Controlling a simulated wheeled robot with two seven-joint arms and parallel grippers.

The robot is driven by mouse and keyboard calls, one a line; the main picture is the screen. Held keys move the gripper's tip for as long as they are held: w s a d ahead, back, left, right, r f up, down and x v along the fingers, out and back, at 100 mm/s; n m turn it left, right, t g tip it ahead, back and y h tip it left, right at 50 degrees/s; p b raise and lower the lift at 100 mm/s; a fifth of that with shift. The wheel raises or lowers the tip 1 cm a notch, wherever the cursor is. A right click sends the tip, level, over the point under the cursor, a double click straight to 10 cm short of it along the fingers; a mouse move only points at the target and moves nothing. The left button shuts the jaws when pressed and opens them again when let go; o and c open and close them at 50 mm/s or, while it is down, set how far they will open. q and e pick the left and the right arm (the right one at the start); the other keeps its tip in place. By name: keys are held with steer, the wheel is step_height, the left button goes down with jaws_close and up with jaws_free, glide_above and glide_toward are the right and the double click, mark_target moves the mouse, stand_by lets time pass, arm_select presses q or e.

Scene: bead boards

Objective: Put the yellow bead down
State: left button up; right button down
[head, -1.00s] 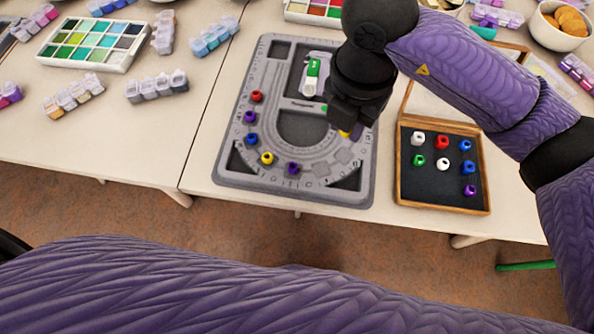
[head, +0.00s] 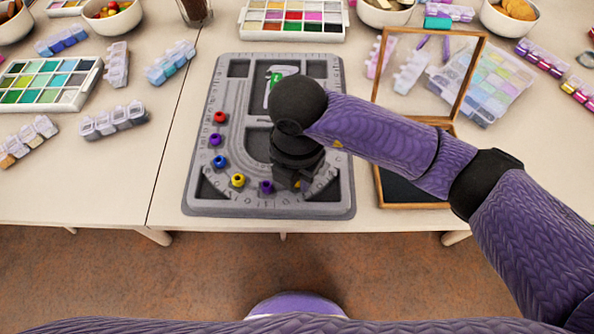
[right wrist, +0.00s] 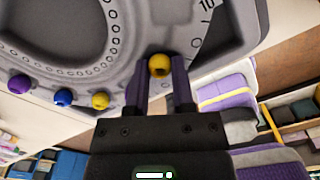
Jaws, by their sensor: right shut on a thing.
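My right gripper (head: 294,186) is over the lower part of the grey bead board (head: 201,172), shut on a yellow bead. The held yellow bead (right wrist: 158,66) shows between the two fingertips in the right wrist view, at the board's curved track. I cannot tell whether it touches the board. Along the track lie a red bead (head: 219,117), a purple bead (head: 215,140), a blue bead (head: 220,161), another yellow bead (head: 238,180) and a second purple bead (head: 266,186), which is just left of the gripper. My left gripper is out of view.
A wooden box (head: 414,206) with a raised clear lid stands right of the board, partly hidden behind my right arm. A colour tray (head: 292,30) is behind the board. Bead organisers lie left and right. The table's front edge is close below the board.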

steer(key=shift+c, duration=2.4)
jaws_free()
arm_select(q)
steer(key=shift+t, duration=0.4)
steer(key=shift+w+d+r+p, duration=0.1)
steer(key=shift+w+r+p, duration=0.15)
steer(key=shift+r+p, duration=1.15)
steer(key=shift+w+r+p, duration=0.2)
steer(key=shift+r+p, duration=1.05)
steer(key=shift+p, duration=0.15)
arm_select(e)
step_height(320, 180, up, 12)
steer(key=shift+r, duration=0.2)
